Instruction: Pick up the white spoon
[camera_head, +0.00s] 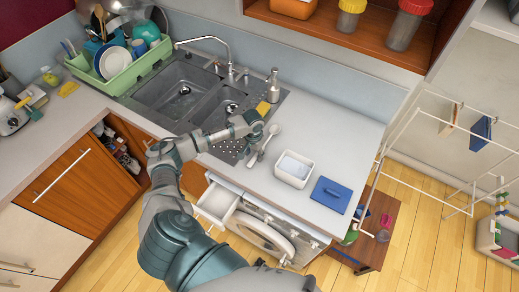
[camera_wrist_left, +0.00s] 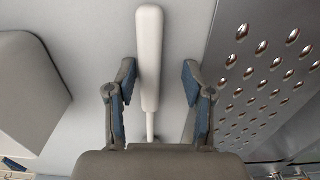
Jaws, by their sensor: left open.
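The white spoon (camera_head: 274,129) lies on the light countertop just right of the sink's drainboard, and its handle end shows nearer the counter's front edge. My left gripper (camera_head: 260,138) is over the spoon and partly hides it. In the left wrist view the spoon's thick handle (camera_wrist_left: 150,60) runs between the two fingers of my open left gripper (camera_wrist_left: 158,82). My right gripper is not seen.
The perforated metal drainboard (camera_wrist_left: 265,85) is close beside the gripper. A bottle (camera_head: 272,86) stands behind the spoon. A green dish rack (camera_head: 120,76) is at the far left.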

